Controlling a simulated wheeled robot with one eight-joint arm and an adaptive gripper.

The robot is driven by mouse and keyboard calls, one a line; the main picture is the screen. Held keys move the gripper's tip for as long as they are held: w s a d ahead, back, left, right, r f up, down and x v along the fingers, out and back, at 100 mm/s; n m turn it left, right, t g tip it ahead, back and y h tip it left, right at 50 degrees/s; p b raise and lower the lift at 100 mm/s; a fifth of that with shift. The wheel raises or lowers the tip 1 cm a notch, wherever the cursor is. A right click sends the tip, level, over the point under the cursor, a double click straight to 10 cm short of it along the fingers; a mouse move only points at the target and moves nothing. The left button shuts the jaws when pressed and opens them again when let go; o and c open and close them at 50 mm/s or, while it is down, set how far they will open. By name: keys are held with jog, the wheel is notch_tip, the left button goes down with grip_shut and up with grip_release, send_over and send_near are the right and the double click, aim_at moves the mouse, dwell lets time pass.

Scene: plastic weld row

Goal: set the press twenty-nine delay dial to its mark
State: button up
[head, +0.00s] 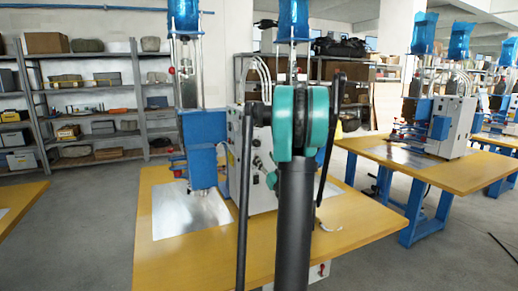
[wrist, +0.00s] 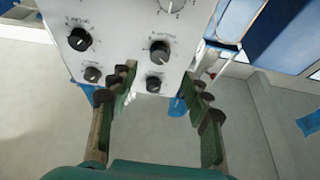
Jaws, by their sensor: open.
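A white control panel (wrist: 122,50) in the wrist view carries several black dials with white pointer lines. Its labels are too small to read, so I cannot tell which is the delay dial. A lower right dial (wrist: 153,84) appears between my fingertips, with a larger dial (wrist: 160,52) just above it. Two more dials sit at left, an upper one (wrist: 79,39) and a lower one (wrist: 92,74). My gripper (wrist: 160,80) is open and empty, its fingers either side of the panel's lower right part. In the head view my arm partly hides the press's control box (head: 262,190).
The press stands on a yellow table (head: 170,265) with a metal plate (head: 185,212). A second yellow table (head: 440,170) with a similar machine is at right. Shelves (head: 90,115) line the back left. Grey floor is clear between the tables.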

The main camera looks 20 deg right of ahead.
aim_at(258, 145)
jog(key=x, duration=0.7)
jog(key=shift+w+r, duration=0.1)
jog(key=shift+w, duration=0.15)
grip_shut()
